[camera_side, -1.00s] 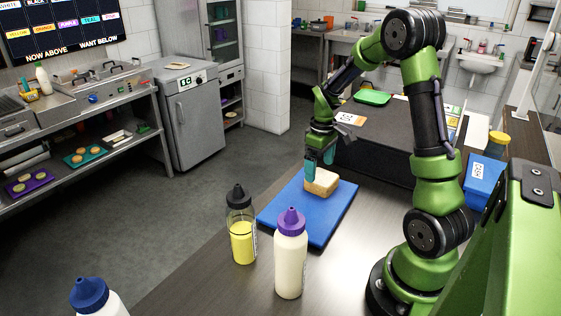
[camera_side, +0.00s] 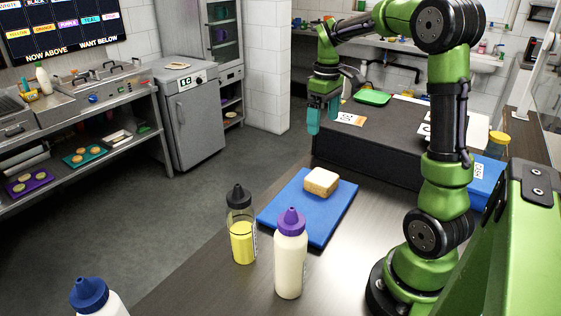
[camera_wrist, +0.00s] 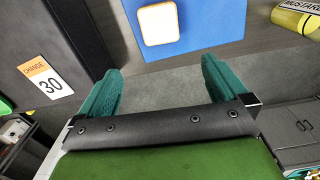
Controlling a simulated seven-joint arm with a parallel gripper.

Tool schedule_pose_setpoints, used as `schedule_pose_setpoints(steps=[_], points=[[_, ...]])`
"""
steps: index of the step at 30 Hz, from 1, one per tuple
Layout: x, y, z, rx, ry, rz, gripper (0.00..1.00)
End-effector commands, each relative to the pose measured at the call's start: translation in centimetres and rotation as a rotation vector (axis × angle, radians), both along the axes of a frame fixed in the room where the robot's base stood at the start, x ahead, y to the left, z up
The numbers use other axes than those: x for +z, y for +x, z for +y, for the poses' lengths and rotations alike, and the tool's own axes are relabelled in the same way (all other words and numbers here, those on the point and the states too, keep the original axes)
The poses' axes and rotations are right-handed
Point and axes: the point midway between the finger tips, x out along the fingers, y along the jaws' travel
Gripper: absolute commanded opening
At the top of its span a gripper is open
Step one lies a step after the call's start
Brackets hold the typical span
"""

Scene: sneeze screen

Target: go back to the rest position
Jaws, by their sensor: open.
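My gripper (camera_side: 322,116) is raised in the air above and behind the blue board, with its teal fingers pointing down. In the wrist view its two fingers (camera_wrist: 161,90) are apart with nothing between them. A bread piece (camera_side: 321,181) lies on the blue board (camera_side: 310,224), clear of the gripper. The bread (camera_wrist: 158,22) and the board (camera_wrist: 205,32) also show at the top of the wrist view.
A bottle with yellow contents (camera_side: 242,240) and a purple-capped white bottle (camera_side: 290,262) stand at the board's near side. A blue-capped bottle (camera_side: 90,296) is at lower left. A dark raised counter block (camera_side: 365,155) with a "30" card (camera_side: 350,118) stands behind the board.

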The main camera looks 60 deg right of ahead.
Motion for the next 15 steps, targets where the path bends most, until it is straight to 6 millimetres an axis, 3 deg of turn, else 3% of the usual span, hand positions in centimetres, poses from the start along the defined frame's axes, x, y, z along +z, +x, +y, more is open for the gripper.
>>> schedule_pose_setpoints(steps=[7, 10, 15], points=[[-0.1, 0.2, -0.2, -0.059, -0.009, -0.012, 1.00], [-1.1, 0.0, 0.4, -0.154, -0.003, -0.028, 1.00], [-0.6, -0.6, 5.5, -0.309, 0.019, -0.153, 1.00]])
